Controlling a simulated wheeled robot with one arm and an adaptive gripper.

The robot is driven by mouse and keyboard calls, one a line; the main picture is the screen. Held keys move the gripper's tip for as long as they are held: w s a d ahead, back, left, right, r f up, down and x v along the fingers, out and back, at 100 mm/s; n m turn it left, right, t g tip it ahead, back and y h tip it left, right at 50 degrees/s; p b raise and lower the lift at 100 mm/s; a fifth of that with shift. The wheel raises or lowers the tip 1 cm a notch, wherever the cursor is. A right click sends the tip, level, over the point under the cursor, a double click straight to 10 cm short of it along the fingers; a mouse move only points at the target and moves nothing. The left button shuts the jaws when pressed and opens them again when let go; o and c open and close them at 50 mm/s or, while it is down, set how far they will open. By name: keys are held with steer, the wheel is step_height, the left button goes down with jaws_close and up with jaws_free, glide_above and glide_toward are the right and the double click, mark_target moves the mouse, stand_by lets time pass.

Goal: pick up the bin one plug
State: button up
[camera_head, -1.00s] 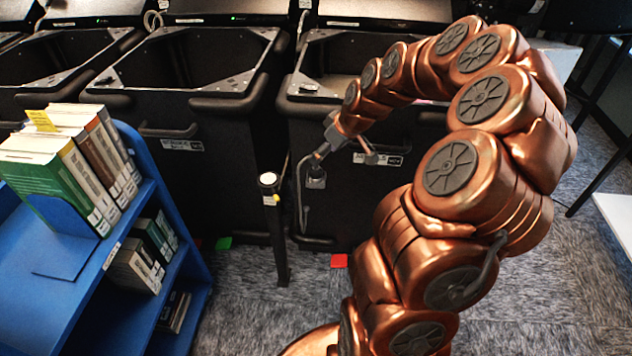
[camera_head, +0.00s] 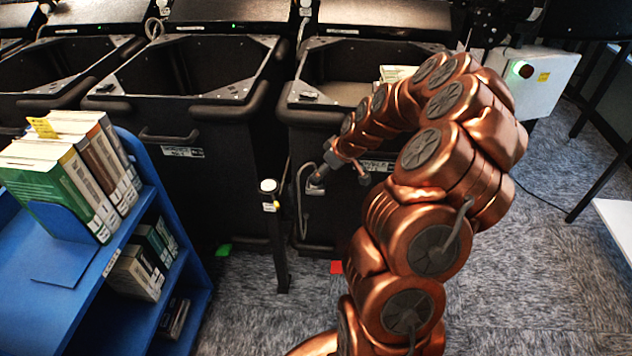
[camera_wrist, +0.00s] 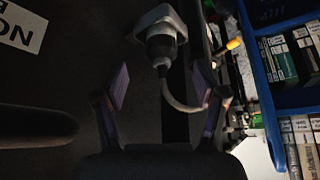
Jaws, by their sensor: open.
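A dark plug (camera_wrist: 160,45) sits in a light grey socket housing (camera_wrist: 158,18) on a black bin wall, top centre of the wrist view. Its grey cable (camera_wrist: 170,95) curves down and to the right. My gripper (camera_wrist: 163,88) is open, with one purple-padded finger on each side of the cable. The plug lies just ahead, between the finger lines, not gripped. In the head view my gripper (camera_head: 342,178) is at the front of the middle-right black bin (camera_head: 340,215). The cable (camera_head: 302,205) hangs beside it. The plug itself is mostly hidden there.
A dark post (camera_head: 277,240) with a pale top stands just left of my gripper. A blue shelf cart (camera_head: 165,190) with books is at the left. More black bins (camera_head: 185,120) line the back. A white box (camera_head: 535,80) with a green light is at the right.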

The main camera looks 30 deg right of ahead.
steer(key=shift+p+x, duration=0.55)
steer(key=shift+x, duration=2)
steer(key=shift+a, duration=0.15)
jaws_close()
